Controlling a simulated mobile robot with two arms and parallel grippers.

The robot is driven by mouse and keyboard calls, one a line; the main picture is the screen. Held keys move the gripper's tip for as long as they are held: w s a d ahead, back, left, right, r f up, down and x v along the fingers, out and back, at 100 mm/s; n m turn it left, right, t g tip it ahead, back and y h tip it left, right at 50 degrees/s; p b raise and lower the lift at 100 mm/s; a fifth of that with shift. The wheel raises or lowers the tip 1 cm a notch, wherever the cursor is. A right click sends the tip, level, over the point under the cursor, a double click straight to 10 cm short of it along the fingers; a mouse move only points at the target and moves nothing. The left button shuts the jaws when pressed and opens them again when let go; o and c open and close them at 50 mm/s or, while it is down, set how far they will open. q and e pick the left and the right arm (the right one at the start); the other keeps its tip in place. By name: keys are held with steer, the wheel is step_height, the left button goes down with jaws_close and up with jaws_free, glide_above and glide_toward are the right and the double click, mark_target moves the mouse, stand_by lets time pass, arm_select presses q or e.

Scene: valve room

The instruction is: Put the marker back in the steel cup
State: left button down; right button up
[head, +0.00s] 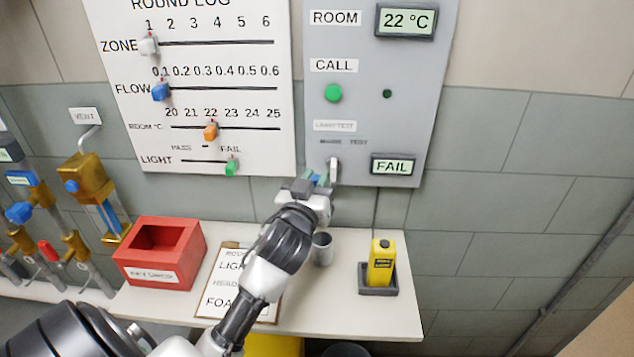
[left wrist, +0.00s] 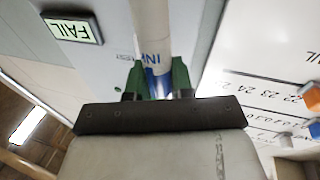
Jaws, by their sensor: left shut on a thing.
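My left gripper (head: 318,180) is in front of the lower part of the grey wall panel, above the shelf. In the left wrist view its green fingers (left wrist: 156,82) are shut on the marker (left wrist: 152,40), a white stick with a blue part and blue lettering. The marker points away from the gripper, and its far end is cut off by the picture. In the head view the marker is mostly hidden by the gripper. The steel cup (head: 322,250) stands on the shelf below the gripper, partly covered by my left arm. My right gripper is not in view.
The white shelf (head: 340,318) carries a red box (head: 185,277), a clipboard (head: 212,300) and a yellow device (head: 381,262) in a dark holder. The grey panel (head: 420,110) shows FAIL. A round log board (head: 260,65) with sliders hangs beside it. Pipes and valves are at the left.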

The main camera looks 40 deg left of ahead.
arm_select(q)
steer(key=shift+f+b, duration=1.3)
steer(key=shift+f, duration=0.3)
steer(key=shift+f+b, duration=1.85)
steer(key=shift+f, duration=0.75)
steer(key=c, duration=0.9)
jaws_free()
steer(key=r+b+v, duration=0.1)
steer(key=v, duration=0.9)
steer(key=shift+s+f, duration=0.45)
steer(key=shift+f, duration=0.05)
steer(key=shift+d, duration=0.1)
